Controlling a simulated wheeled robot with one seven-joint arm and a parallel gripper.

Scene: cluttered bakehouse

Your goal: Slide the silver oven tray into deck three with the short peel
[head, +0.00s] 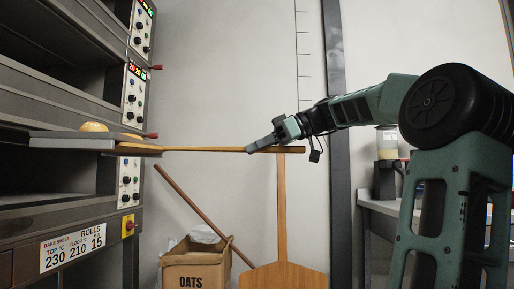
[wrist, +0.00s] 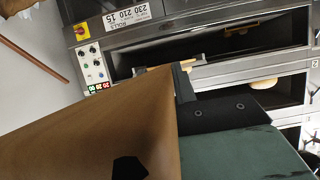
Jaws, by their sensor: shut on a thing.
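My gripper (head: 264,142) is shut on the wooden handle of the short peel (head: 205,149). The handle runs level to the left toward the oven. The silver oven tray (head: 70,141) appears as a grey slab at the peel's far end, in front of the deck openings, with a round roll (head: 93,126) on top. I cannot tell how far the tray reaches into a deck. In the wrist view the brown handle (wrist: 110,125) fills the near left, beside a dark finger (wrist: 184,86). The deck oven (head: 60,190) stands at left; which opening is deck three is unclear.
A bake sheet label (head: 72,247) is below. An oats sack (head: 195,268), a leaning brown pole (head: 195,205) and a large upright wooden peel (head: 282,270) stand near the wall. A bench (head: 385,208) is at right.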

